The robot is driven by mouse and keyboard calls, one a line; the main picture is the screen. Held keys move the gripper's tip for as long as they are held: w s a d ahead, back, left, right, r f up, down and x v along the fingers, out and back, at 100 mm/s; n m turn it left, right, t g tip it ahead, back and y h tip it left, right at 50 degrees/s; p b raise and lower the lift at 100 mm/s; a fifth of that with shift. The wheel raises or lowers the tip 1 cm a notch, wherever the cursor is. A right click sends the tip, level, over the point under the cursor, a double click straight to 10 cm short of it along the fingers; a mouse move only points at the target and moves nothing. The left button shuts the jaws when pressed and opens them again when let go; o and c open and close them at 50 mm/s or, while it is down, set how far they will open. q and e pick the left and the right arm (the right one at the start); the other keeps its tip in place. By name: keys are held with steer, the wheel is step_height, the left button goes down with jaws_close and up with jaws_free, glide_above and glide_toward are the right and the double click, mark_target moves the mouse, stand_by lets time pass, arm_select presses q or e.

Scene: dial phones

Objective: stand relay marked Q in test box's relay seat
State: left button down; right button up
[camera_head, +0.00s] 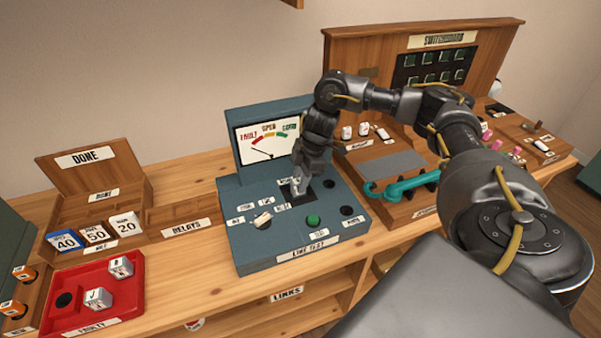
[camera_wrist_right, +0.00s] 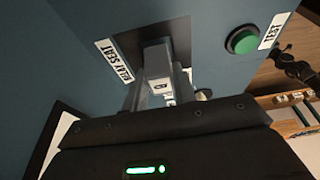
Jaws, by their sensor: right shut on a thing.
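The test box (camera_head: 245,235) is blue-grey, labelled LINE TEST, with a dial at its back. Its relay seat (camera_wrist_right: 128,46) is a dark square beside a RELAY SEAT label. My right gripper (camera_head: 299,186) is over this seat, pointing down. It is shut on a pale grey relay (camera_wrist_right: 158,58), whose end is at the dark square in the wrist view. I cannot tell if it is seated or just above. A small mark on it is too small to read as Q. My left gripper is not in view.
A green TEST button (camera_head: 313,220) and a knob (camera_head: 262,220) are close to my gripper. A teal handset (camera_head: 400,186) lies to the right. A red FAULTY tray (camera_head: 75,318) with two pale blocks and a RELAYS tray (camera_head: 187,228) are to the left.

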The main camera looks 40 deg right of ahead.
steer(key=shift+f, duration=0.3)
steer(key=o, duration=1.2)
steer(key=shift+r, duration=0.15)
steer(key=shift+r+p, duration=3.7)
steer(key=shift+p, duration=0.25)
step_height(320, 180, up, 4)
steer(key=p, duration=0.4)
